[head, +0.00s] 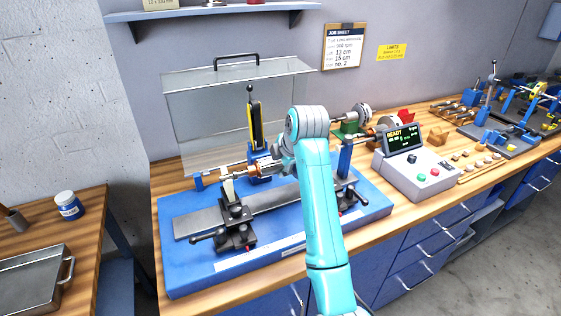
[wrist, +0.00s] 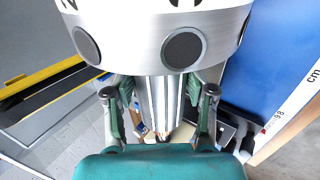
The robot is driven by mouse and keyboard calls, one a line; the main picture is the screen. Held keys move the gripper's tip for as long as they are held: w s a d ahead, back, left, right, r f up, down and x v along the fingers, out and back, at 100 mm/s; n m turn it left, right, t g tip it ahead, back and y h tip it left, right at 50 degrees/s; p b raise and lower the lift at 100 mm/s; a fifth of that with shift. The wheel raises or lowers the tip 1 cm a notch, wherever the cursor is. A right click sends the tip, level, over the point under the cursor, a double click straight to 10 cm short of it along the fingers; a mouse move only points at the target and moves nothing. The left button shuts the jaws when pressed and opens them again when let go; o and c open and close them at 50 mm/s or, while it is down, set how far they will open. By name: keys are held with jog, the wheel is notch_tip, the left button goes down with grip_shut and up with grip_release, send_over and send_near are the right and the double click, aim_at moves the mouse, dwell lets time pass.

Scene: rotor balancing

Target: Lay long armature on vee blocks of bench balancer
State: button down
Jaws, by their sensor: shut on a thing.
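The bench balancer has a blue base (head: 185,262) with a grey rail and two black supports. The left vee block support (head: 236,222) is in plain view; the right one (head: 346,198) is partly behind my arm. The long armature (head: 262,166), with a copper-coloured part and a thin shaft, lies level across the balancer; its left shaft end passes at the top of the left support. I cannot tell whether it touches. Its right part is hidden by my arm. My gripper (wrist: 158,118) is shut on it, with green fingers either side of a silver striped body in the wrist view.
A clear guard (head: 215,110) with a black handle stands behind the balancer, near a yellow-black upright arm (head: 255,122). A control box (head: 412,170) reading READY and other rotors (head: 384,128) stand to the right. A side table with a metal tray (head: 38,280) is at left.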

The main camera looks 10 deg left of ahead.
jog(key=shift+c, duration=1.5)
grip_release()
jog(key=shift+f, duration=0.1)
jog(key=shift+f, duration=0.15)
jog(key=shift+c, duration=0.4)
jog(key=shift+r, duration=4.65)
